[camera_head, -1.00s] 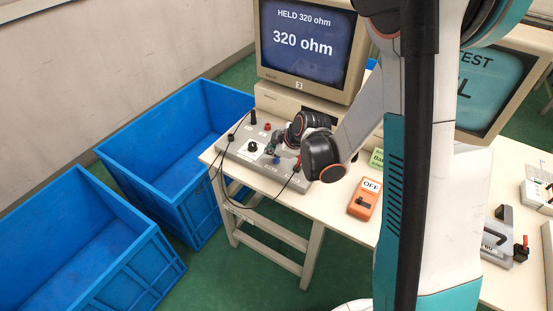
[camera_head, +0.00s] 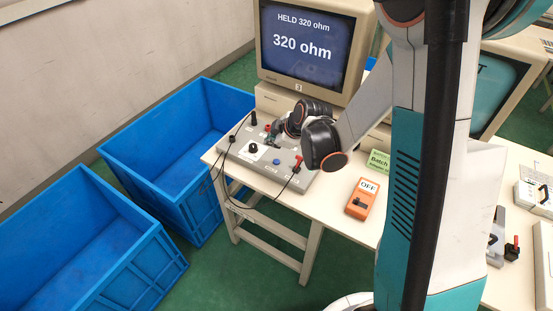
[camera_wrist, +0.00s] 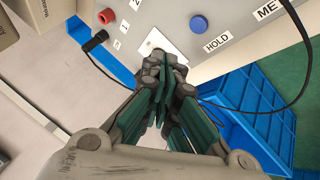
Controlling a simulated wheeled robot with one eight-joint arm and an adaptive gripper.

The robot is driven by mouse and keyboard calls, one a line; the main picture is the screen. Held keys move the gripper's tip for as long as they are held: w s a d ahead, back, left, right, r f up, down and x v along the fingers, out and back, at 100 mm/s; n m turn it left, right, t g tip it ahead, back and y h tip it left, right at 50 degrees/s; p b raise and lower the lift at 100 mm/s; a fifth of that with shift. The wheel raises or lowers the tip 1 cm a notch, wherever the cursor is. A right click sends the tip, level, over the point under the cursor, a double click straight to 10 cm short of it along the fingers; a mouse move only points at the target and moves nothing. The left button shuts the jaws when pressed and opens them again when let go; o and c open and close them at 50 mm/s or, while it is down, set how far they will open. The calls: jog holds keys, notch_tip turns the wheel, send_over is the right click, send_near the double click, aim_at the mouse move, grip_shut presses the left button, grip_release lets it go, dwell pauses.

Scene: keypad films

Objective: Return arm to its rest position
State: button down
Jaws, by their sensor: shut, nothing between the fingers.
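My gripper (camera_head: 271,139) hangs over the grey meter box (camera_head: 238,165) on the bench, its fingers together and empty. In the wrist view the gripper (camera_wrist: 165,68) has its green-padded fingers closed in front of the box's white panel piece. The blue button (camera_wrist: 199,24) stands clear of the fingers, to their right, near the HOLD label (camera_wrist: 217,43). In the head view the blue button (camera_head: 276,162) is also uncovered. The monitor (camera_head: 305,45) reads "HELD 320 ohm". My wrist hides part of the box's back right.
Two blue crates (camera_head: 165,140) (camera_head: 85,245) stand on the green floor at left. An orange device (camera_head: 362,198) marked OFF lies on the bench (camera_head: 335,222) near a green card (camera_head: 378,162). Thin black leads (camera_head: 222,185) loop over the bench's left edge. A second monitor (camera_head: 505,85) stands at right.

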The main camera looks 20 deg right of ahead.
dwell(0.4)
jog(key=s+r+m+h, duration=0.1)
jog(key=s+r+m, duration=0.6)
jog(key=s+r, duration=0.55)
jog(key=s+r+m, duration=0.3)
jog(key=s, duration=0.3)
jog(key=s+r+m+h, duration=0.1)
jog(key=s+r+m, duration=0.2)
jog(key=s, duration=0.4)
jog(key=shift+d+h, duration=0.3)
jog(key=shift+d, duration=0.15)
dwell(0.4)
